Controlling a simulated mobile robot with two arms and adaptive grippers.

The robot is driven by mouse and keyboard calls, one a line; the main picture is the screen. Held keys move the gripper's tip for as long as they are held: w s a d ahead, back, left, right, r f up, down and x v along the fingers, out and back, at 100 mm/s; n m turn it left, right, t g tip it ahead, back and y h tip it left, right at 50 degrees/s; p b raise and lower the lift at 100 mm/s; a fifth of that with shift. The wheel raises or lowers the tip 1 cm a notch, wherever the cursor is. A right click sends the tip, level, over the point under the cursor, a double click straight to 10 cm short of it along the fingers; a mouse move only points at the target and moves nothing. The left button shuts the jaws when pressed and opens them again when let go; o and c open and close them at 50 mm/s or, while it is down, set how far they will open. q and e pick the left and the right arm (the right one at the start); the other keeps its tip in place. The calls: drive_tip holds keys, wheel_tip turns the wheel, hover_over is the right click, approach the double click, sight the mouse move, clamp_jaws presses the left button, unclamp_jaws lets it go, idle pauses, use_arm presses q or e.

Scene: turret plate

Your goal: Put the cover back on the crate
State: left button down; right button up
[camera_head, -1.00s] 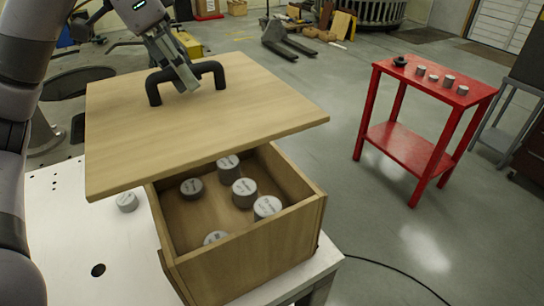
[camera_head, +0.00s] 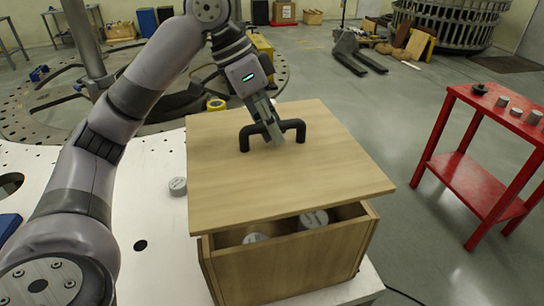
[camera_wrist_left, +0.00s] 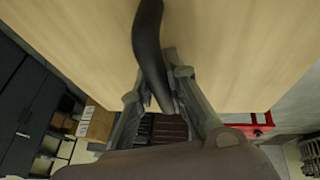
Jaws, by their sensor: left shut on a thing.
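The wooden cover (camera_head: 290,185) lies over most of the top of the wooden crate (camera_head: 285,268) in the head view. Its near edge sits above the crate's front wall, leaving a gap where two grey cylinders (camera_head: 313,219) show inside. I cannot tell whether the cover touches the rim at the back. My left gripper (camera_head: 273,134) is shut on the cover's black handle (camera_head: 298,124). In the left wrist view the handle (camera_wrist_left: 150,45) runs between the fingers, with the cover's pale wood around it. My right gripper is not in view.
The crate stands on a white table (camera_head: 150,215) with holes. A grey cylinder (camera_head: 178,186) lies on it left of the crate. A red side table (camera_head: 470,180) with small parts stands at the right. Grey floor lies between them.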

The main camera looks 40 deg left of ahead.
sight(265, 145)
use_arm(q)
wheel_tip(265, 145, down, 2)
drive_tip(key=shift+s+a+f, duration=0.1)
drive_tip(key=shift+a, duration=0.05)
drive_tip(key=shift+f, duration=2.1)
drive_tip(key=shift+f, duration=0.15)
drive_tip(key=c, duration=1.6)
unclamp_jaws()
drive_tip(key=v, duration=1.2)
